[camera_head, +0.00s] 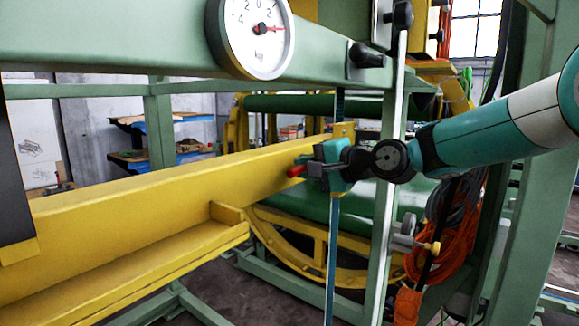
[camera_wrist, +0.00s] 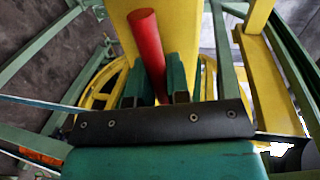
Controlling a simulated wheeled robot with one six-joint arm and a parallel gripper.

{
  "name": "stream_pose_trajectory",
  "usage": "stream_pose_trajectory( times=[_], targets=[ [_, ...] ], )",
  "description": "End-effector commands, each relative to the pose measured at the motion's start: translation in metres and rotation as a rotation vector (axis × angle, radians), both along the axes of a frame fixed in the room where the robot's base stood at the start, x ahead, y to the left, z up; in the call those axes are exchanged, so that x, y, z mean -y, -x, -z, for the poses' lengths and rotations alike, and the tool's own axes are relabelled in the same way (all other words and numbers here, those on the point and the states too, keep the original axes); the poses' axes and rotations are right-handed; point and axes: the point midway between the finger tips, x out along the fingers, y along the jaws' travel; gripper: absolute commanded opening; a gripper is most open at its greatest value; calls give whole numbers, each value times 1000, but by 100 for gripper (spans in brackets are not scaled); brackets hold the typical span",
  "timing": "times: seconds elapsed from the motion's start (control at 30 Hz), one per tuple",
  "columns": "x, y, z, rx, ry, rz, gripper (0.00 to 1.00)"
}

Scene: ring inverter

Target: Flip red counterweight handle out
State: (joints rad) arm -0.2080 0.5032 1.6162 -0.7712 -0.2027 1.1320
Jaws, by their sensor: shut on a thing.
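The red handle (camera_wrist: 146,45) is a smooth round bar. In the wrist view it stands up from between the two teal fingers of my gripper (camera_wrist: 157,82), in front of a yellow beam. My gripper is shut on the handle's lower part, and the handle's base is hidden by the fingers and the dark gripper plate. In the head view my gripper (camera_head: 314,168) is at the yellow beam's right end, and only the red tip of the handle (camera_head: 296,171) shows at its left. The counterweight itself cannot be made out.
The long yellow beam (camera_head: 150,192) runs across the left and middle. A green beam with a round kg dial (camera_head: 255,35) crosses above. A green upright (camera_head: 388,200) and a blue strap (camera_head: 333,255) stand close to my gripper. Orange cable (camera_head: 455,230) hangs at the right.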

Motion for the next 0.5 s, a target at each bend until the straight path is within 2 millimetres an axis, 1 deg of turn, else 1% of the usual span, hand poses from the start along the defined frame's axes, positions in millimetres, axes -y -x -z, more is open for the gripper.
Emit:
stream_pose_trajectory(
  times=[0.03,0.5],
  targets=[
    [2,-1,-4,-13,-10,4,0],
    [5,-2,-5,-61,-44,8,0]
  ],
)
